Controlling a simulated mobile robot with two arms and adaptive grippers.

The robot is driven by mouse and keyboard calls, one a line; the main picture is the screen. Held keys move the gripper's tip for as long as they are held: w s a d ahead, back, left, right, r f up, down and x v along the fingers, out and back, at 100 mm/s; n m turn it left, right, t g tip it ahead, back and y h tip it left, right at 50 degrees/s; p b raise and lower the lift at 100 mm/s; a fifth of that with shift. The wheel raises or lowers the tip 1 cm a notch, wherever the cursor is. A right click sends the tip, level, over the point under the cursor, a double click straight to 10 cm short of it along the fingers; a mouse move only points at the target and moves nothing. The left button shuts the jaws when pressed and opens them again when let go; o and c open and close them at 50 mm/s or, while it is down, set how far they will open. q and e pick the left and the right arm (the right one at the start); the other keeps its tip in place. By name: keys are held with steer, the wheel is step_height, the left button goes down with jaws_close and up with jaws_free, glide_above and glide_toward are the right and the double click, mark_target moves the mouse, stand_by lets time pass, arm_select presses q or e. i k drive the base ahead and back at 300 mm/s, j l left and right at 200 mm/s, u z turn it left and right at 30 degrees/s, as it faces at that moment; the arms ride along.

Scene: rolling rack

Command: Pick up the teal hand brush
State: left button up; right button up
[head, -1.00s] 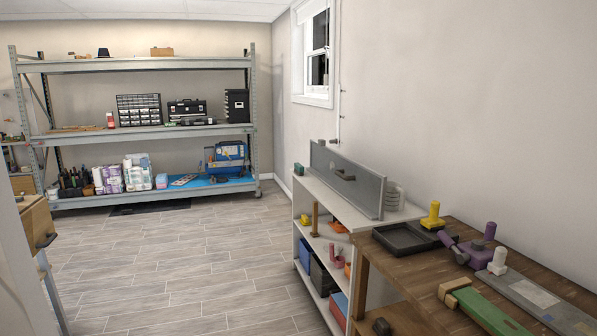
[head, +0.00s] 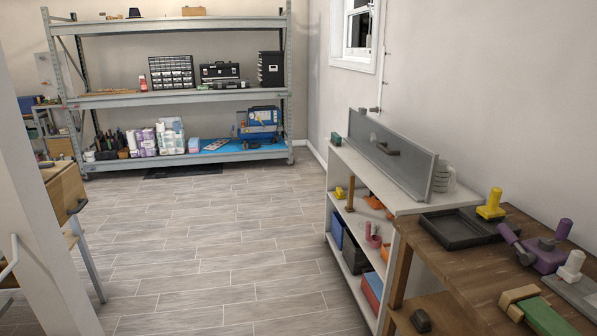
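I cannot make out a teal hand brush for certain. A small dark teal item (head: 336,139) stands at the far end of the white shelf unit's top; it is too small to tell what it is. A long green piece with a wooden end (head: 541,317) lies on the wooden bench at the lower right, cut off by the frame edge. Neither of my grippers shows in the head view.
The white shelf unit (head: 339,196) and wooden bench (head: 455,259) line the right wall. A loaded metal rack (head: 185,98) stands at the back. A wooden drawer unit (head: 66,188) and pale post (head: 40,210) are left. The tiled floor (head: 215,255) between is clear.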

mark_target(336, 139)
steer(key=i, duration=3.65)
